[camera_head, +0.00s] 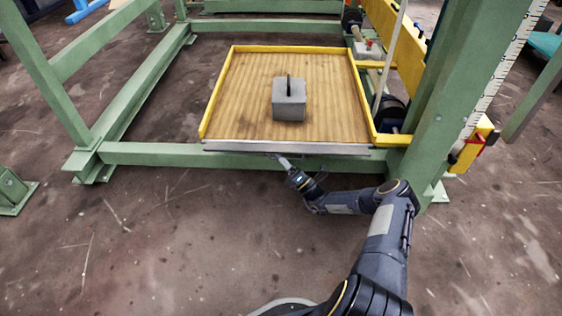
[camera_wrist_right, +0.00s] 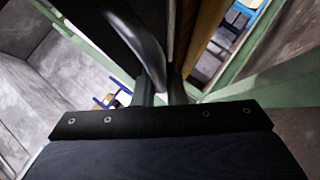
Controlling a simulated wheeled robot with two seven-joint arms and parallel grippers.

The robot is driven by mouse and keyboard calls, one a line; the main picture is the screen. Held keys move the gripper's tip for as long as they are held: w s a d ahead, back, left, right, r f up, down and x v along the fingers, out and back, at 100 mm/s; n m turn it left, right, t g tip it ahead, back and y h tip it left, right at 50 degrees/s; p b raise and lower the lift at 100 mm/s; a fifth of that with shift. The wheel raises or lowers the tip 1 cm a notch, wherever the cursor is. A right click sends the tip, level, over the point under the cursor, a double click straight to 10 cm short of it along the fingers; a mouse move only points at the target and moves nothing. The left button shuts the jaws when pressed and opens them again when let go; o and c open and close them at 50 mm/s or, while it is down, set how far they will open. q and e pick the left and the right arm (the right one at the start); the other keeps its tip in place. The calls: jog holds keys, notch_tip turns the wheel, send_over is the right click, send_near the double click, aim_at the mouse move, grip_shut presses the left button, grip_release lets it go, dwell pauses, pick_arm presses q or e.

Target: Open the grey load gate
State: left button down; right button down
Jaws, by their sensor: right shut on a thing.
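The grey load gate (camera_head: 330,149) is a long low strip along the near edge of the yellow-rimmed wooden platform (camera_head: 235,80). It looks closed, lying straight across that edge. My right gripper (camera_head: 280,158) is at the gate's near side, just below its middle. In the right wrist view its fingers (camera_wrist_right: 160,88) are shut on a curved grey handle (camera_wrist_right: 148,42). The handle's far end is hard to make out against the dark surface behind it. My left gripper is in neither view.
A grey block (camera_head: 289,103) with a dark handle on top stands on the platform. A green frame beam (camera_head: 150,153) runs under the gate. A thick green post (camera_head: 440,100) with a ruler stands at the right. The floor in front is clear on the left.

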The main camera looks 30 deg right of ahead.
jog(key=shift+w+d+f+n+y, duration=0.15)
jog(key=shift+f+n+y, duration=0.05)
jog(key=shift+n+y, duration=0.8)
jog(key=shift+n, duration=0.1)
jog(key=c, duration=1.8)
grip_release()
jog(key=shift+o, duration=0.2)
jog(key=p+v, duration=0.1)
jog(key=v, duration=0.7)
